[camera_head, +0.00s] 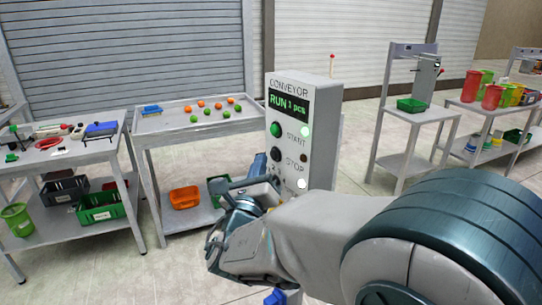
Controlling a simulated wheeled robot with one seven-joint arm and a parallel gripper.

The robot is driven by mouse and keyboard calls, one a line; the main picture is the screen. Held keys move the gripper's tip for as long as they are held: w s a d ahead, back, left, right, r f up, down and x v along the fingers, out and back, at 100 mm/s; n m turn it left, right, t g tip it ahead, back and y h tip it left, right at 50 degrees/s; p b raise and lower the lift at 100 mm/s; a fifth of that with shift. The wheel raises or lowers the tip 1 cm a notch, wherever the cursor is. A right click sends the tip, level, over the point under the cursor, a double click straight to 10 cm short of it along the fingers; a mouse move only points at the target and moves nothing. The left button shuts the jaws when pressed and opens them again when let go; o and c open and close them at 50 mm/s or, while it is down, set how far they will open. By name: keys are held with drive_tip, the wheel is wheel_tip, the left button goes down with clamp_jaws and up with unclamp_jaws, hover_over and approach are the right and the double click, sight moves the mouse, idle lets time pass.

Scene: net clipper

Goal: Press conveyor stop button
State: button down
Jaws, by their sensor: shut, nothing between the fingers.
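The grey conveyor control box (318,140) stands upright in the middle of the head view. Its display (288,106) reads RUN and a small piece count. A green round button (275,130) sits beside the START label, with a bright lamp to its right. The dark round stop button (275,154) sits beside the STOP label, with a dark lamp (304,158) to its right. My gripper (261,165) is shut and empty, just below and left of the stop button. I cannot tell whether it touches the panel. My wrist hides the box's lower part.
A tool table (75,156) stands at far left. Shelves with red cups (471,86) stand at right. Some floor between is clear.

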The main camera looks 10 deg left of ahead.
drive_tip(key=shift+w+d, duration=0.1)
drive_tip(key=shift+w+d, duration=0.2)
drive_tip(key=shift+w, duration=0.1)
drive_tip(key=shift+w+d, duration=0.3)
drive_tip(key=shift+d, duration=0.05)
idle(0.8)
drive_tip(key=shift+s+a, duration=0.6)
drive_tip(key=shift+a, duration=0.1)
drive_tip(key=s+a, duration=0.3)
drive_tip(key=shift+s+a, duration=0.2)
drive_tip(key=shift+s, duration=0.05)
idle(0.4)
idle(0.5)
